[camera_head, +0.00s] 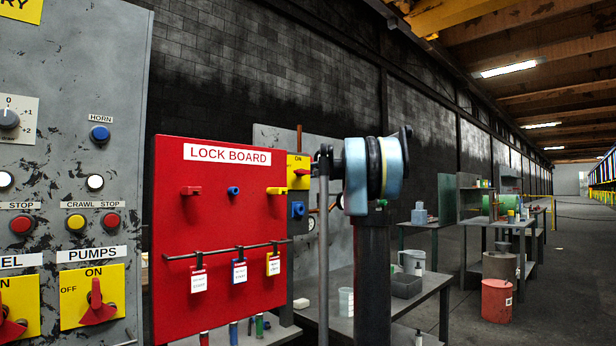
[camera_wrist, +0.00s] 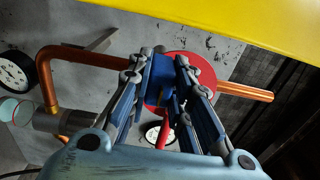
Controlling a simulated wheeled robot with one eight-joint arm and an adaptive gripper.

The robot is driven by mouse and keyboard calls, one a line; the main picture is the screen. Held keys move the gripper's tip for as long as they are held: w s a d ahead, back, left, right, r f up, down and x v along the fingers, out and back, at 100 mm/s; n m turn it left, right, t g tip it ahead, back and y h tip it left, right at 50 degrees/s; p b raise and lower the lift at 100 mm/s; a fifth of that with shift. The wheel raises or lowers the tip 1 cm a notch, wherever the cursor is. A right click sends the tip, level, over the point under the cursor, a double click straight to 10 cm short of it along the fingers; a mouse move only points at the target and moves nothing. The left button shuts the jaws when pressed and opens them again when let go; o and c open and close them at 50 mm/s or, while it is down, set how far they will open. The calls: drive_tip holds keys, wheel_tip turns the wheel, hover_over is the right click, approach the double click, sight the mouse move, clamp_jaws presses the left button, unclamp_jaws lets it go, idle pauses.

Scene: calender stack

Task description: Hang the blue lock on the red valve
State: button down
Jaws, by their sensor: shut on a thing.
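My gripper (camera_wrist: 162,75) is shut on the blue lock (camera_wrist: 162,70) in the wrist view, with the lock between its fingertips. The red valve (camera_wrist: 204,70) is a round red disc just beyond the lock, partly hidden by the lock and fingers. I cannot tell whether the lock touches the valve or is hooked on it. In the head view my arm shows at the middle, but its fingertips and the held lock are not clearly visible there.
Copper pipe (camera_wrist: 85,55) bends at left in the wrist view, with a gauge (camera_wrist: 14,75) beside it. A yellow surface (camera_wrist: 240,18) crosses the top. In the head view the red lock board (camera_head: 215,225) stands left of my arm, and a table (camera_head: 425,288) stands right.

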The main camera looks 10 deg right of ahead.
drive_tip(key=shift+w+a, duration=0.35)
drive_tip(key=shift+w, duration=0.1)
idle(0.3)
drive_tip(key=c, duration=1.4)
unclamp_jaws()
drive_tip(key=shift+o, duration=0.4)
drive_tip(key=o, duration=0.4)
drive_tip(key=shift+c, duration=0.2)
drive_tip(key=shift+v, duration=3.55)
